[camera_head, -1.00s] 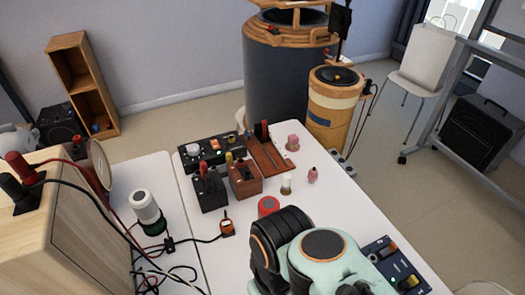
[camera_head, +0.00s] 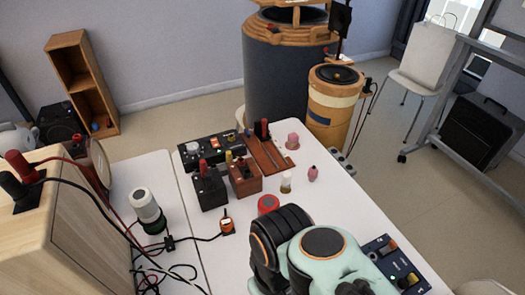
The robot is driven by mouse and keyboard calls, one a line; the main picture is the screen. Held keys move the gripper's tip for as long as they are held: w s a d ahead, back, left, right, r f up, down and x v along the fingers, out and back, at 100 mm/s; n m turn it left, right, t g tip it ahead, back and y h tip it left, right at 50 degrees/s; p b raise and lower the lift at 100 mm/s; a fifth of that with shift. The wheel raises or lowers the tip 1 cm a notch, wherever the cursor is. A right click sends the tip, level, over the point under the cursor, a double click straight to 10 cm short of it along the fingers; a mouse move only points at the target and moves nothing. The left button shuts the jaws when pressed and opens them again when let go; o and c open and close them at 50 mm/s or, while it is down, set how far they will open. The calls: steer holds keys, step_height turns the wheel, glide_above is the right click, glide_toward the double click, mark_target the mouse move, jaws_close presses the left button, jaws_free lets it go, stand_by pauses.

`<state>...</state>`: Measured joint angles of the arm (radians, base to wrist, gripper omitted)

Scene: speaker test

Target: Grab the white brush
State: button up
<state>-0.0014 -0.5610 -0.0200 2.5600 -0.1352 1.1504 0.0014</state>
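A small upright piece with a white top and a tan lower part (camera_head: 286,182) stands near the middle of the white table (camera_head: 225,262). It may be the white brush, but it is too small to tell for sure. A larger white cylinder with a dark green base (camera_head: 147,210) stands on the left table. My mint-green arm with black and orange joints comes in at the bottom, nearer the camera than the small white piece. My gripper's fingers do not show.
A red round piece (camera_head: 268,205) stands near my arm, and a pink bottle (camera_head: 312,173) to the white piece's right. Black box (camera_head: 209,189) and brown box (camera_head: 245,177) stand left. A blue control box (camera_head: 396,263) is at lower right. Cables (camera_head: 165,262) cross the left table.

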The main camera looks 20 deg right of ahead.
steer(key=w+d+r+m+t+h, duration=0.1)
steer(key=w+d+r+t, duration=0.15)
steer(key=w, duration=0.65)
steer(key=w+d+r+m+t, duration=0.1)
steer(key=w+d+r+t, duration=0.15)
steer(key=w, duration=0.75)
steer(key=w+d+r+m+t+h, duration=0.1)
steer(key=w+d+r+t, duration=0.15)
steer(key=w, duration=0.65)
steer(key=m+h, duration=0.1)
steer(key=m, duration=0.2)
glide_above(287, 175)
steer(key=w+a, duration=0.1)
steer(key=a, duration=0.5)
step_height(287, 175, down, 11)
steer(key=d+f+g, duration=0.1)
steer(key=f, duration=0.3)
steer(key=s+d+f+g, duration=0.1)
steer(key=d+f, duration=0.1)
steer(key=f, duration=0.1)
steer(key=s+d+f+g, duration=0.1)
steer(key=d+f, duration=0.1)
steer(key=f, duration=0.2)
steer(key=shift+s+d+f+m+g, duration=0.1)
steer(key=shift+s+f+m+g, duration=0.15)
steer(key=shift+f+m, duration=0.15)
steer(key=x, duration=0.6)
steer(key=shift+w, duration=0.15)
